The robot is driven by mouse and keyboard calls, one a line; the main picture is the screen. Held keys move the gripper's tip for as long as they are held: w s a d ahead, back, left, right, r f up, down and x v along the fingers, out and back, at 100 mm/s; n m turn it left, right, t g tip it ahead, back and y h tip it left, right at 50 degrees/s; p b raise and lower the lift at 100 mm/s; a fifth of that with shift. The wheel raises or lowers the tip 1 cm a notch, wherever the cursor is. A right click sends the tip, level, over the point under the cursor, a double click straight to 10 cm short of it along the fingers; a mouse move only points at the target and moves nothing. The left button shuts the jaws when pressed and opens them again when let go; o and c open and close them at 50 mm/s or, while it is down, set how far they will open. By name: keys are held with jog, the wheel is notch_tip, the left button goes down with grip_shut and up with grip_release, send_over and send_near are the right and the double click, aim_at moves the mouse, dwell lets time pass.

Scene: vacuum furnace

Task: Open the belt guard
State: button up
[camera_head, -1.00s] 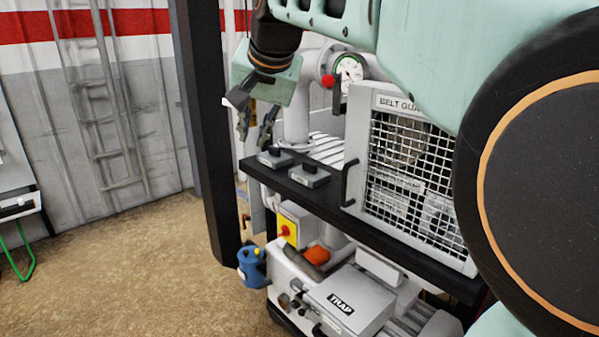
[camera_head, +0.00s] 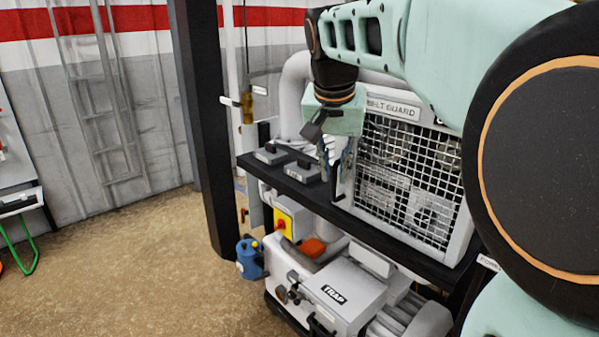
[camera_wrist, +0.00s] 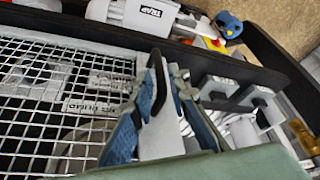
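The belt guard (camera_head: 410,180) is a pale box with a wire-mesh front and a "BELT GUARD" label, standing on a dark shelf. Its mesh (camera_wrist: 60,95) fills the left of the wrist view. Its front looks closed. Its black handle (camera_head: 333,188) is at the left edge of the mesh front, largely hidden by my fingers. My gripper (camera_head: 337,165) points down at this edge, fingers apart. In the wrist view, my blue-grey fingers (camera_wrist: 163,75) straddle the guard's edge and a dark piece that looks like the handle. Whether they touch it is unclear.
Below are the "TRAP" box (camera_head: 345,290) and a yellow-red switch (camera_head: 283,224). Open floor lies left.

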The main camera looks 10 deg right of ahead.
jog(key=shift+x, duration=1.2)
grip_shut()
